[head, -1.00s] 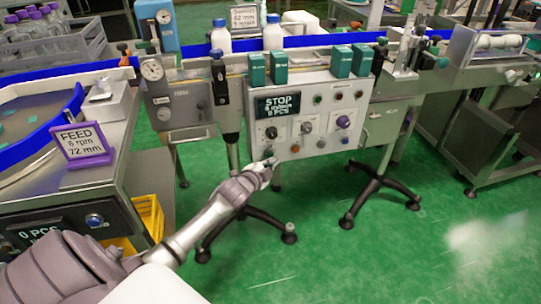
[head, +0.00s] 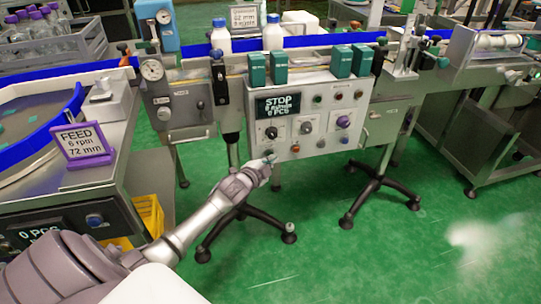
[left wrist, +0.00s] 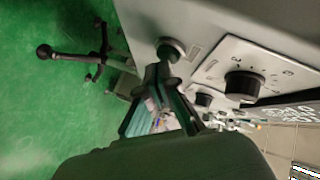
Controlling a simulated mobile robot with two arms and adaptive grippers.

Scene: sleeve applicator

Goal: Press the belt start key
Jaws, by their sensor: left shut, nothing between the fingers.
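The grey control panel (head: 310,120) hangs at the front of the belt line, and its dark display (head: 278,104) reads STOP and 0 PCS. A round key (left wrist: 172,48) shows in the left wrist view just beyond my fingertips, at the panel's lower left corner in the head view. Its colour and label are hard to make out. My left gripper (head: 266,164) is shut and empty, its tips pointing at that key. In the left wrist view the fingertips (left wrist: 160,70) overlap the key's lower edge, so I cannot tell whether they touch. My right gripper is out of view.
A black knob (left wrist: 243,85) sits close beside the key. A red key (head: 295,148) is further right on the panel. Green cartons (head: 256,70) and white bottles (head: 272,38) stand above. A feed sign (head: 83,141) stands left.

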